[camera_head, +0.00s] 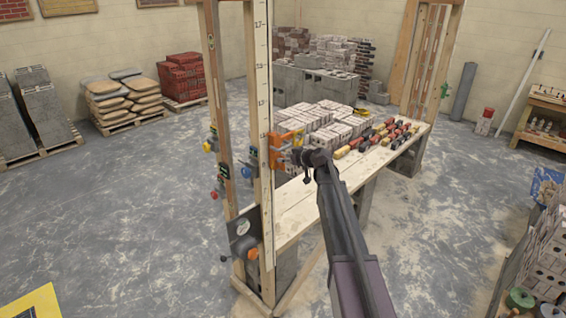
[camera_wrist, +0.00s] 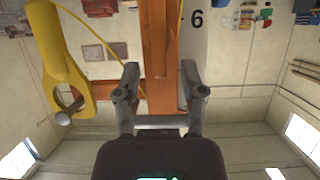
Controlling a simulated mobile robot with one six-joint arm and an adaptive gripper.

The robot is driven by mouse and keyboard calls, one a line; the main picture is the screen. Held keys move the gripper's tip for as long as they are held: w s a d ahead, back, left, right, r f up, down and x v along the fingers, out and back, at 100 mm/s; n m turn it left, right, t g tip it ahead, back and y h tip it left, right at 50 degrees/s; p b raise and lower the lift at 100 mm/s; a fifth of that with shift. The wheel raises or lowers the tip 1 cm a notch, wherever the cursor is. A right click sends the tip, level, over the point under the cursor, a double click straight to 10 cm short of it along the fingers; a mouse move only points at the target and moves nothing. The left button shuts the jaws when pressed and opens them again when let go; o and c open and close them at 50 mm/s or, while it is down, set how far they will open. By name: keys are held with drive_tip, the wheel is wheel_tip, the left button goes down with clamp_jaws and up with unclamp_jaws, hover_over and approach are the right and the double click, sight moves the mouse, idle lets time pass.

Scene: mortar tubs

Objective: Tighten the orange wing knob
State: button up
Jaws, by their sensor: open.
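An orange knob (camera_head: 252,254) sits low on the near wooden post, beside a grey plate (camera_head: 243,232). An orange bracket-like piece (camera_head: 284,150) is higher up at the same post; I cannot tell whether it carries a wing knob. My gripper (camera_head: 298,157) is at the end of my arm, just right of this bracket, and contact cannot be made out. In the wrist view my gripper (camera_wrist: 160,70) is open, with an orange-brown upright (camera_wrist: 160,45) showing between and beyond its fingers. No wing knob is clearly visible there.
Yellow (camera_head: 208,147), blue (camera_head: 245,172) and red (camera_head: 215,195) knobs are on the near wooden frame. The bench (camera_head: 298,212) behind holds blocks and bricks. A yellow piece with a hole (camera_wrist: 48,35) is left of my fingers. Open floor (camera_head: 130,210) lies left.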

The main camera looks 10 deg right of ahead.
drive_tip(key=shift+x, duration=0.95)
clamp_jaws()
